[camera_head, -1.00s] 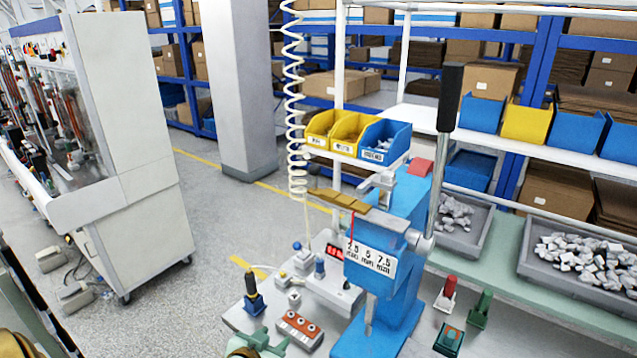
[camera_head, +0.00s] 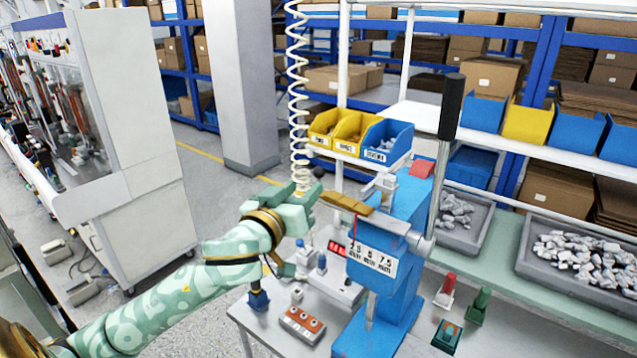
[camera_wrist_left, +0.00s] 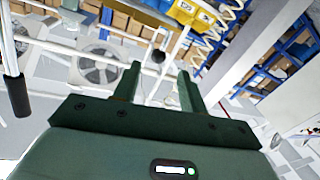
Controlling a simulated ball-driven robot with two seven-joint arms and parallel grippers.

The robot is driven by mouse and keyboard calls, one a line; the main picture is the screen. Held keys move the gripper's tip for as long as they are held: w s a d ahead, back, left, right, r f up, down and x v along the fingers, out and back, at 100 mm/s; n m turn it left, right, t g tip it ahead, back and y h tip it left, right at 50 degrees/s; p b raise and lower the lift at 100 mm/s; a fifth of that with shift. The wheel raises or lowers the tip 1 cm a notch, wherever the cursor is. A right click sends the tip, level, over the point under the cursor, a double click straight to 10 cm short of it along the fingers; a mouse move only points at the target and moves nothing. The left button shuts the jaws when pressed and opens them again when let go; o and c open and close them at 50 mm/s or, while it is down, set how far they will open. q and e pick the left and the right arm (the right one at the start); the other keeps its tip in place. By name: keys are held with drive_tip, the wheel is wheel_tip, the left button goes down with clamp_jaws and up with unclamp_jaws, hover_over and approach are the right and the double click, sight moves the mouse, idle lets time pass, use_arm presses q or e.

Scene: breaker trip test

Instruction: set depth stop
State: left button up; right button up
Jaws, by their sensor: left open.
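The blue press (camera_head: 400,220) stands on the bench with a white scale plate (camera_head: 374,262) marked 2.5, 5 and 7.5 mm on its front. A thin red line shows at the plate's left end. A brass-coloured bar (camera_head: 346,202) sticks out to the left above the plate. My left gripper (camera_head: 312,193) is open, just left of the bar's end; whether they touch cannot be told. In the left wrist view, my open fingers (camera_wrist_left: 159,88) point towards a small dark ball (camera_wrist_left: 158,57), seen between them. My right gripper is out of view.
The press's long lever with black grip (camera_head: 451,106) rises at the right. A coiled white hose (camera_head: 297,90) hangs behind my gripper. A control box (camera_head: 330,285), a red-buttoned block (camera_head: 301,325) and small coloured fixtures stand on the bench. Bins (camera_head: 386,142) sit behind.

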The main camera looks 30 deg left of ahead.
sight(316, 175)
use_arm(q)
drive_tip(key=w, duration=0.5)
drive_tip(key=w+p, duration=0.1)
drive_tip(key=w, duration=0.2)
drive_tip(key=shift+a+r, duration=0.15)
drive_tip(key=shift+a, duration=0.25)
